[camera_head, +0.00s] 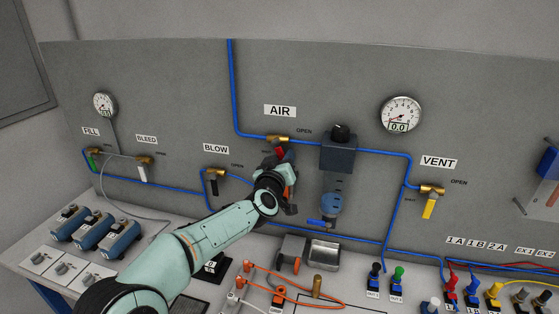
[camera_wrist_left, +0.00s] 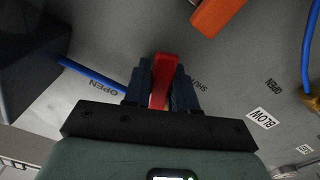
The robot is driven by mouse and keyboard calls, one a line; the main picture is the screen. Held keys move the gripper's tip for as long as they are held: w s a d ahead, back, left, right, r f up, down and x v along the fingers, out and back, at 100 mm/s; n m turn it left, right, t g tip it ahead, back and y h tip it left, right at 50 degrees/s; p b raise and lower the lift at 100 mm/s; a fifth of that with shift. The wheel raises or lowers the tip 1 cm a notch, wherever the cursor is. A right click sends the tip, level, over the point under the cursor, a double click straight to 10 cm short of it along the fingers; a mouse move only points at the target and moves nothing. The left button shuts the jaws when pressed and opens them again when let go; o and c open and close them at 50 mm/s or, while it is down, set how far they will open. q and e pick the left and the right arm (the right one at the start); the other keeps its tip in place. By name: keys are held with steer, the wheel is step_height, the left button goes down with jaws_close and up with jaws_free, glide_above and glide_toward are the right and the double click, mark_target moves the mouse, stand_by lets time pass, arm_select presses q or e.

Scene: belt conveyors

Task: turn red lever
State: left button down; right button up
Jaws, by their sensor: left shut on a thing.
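The red lever (camera_head: 279,152) hangs below the brass valve (camera_head: 278,139) under the AIR label (camera_head: 280,111) on the grey panel. In the head view my left gripper (camera_head: 281,162) reaches up to it from below and hides its lower part. In the left wrist view the red lever (camera_wrist_left: 163,78) stands between the two dark fingers of my left gripper (camera_wrist_left: 162,85), which is shut on it. The valve body is not clear in the wrist view. My right gripper is in neither view.
A dark regulator box (camera_head: 339,155) with a blue bowl (camera_head: 331,204) is close right of the gripper. The BLOW valve (camera_head: 213,172) is to the left, and the VENT valve's yellow lever (camera_head: 430,208) is to the right. Blue pipes (camera_head: 232,90) run along the panel. A metal tray (camera_head: 324,253) is below.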

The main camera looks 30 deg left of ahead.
mark_target(298, 139)
arm_select(q)
steer(key=n, duration=0.1)
steer(key=d+n, duration=0.1)
steer(key=r+n, duration=0.1)
steer(key=shift+w+d+n, duration=0.15)
steer(key=shift+d+n, duration=0.1)
steer(key=shift+n, duration=0.15)
steer(key=n, duration=0.1)
steer(key=d+r+n, duration=0.1)
steer(key=n, duration=0.1)
steer(key=shift+w+r+n, duration=0.1)
steer(key=shift+n, duration=0.2)
steer(key=n, duration=0.1)
steer(key=r+n, duration=0.1)
steer(key=n, duration=0.1)
steer(key=shift+d+r, duration=0.2)
steer(key=shift+w+r+n, duration=0.1)
steer(key=shift+r+n, duration=0.2)
steer(key=shift+n, duration=0.45)
steer(key=shift+r+n, duration=0.25)
steer(key=shift+n, duration=0.5)
steer(key=c, duration=1)
jaws_free()
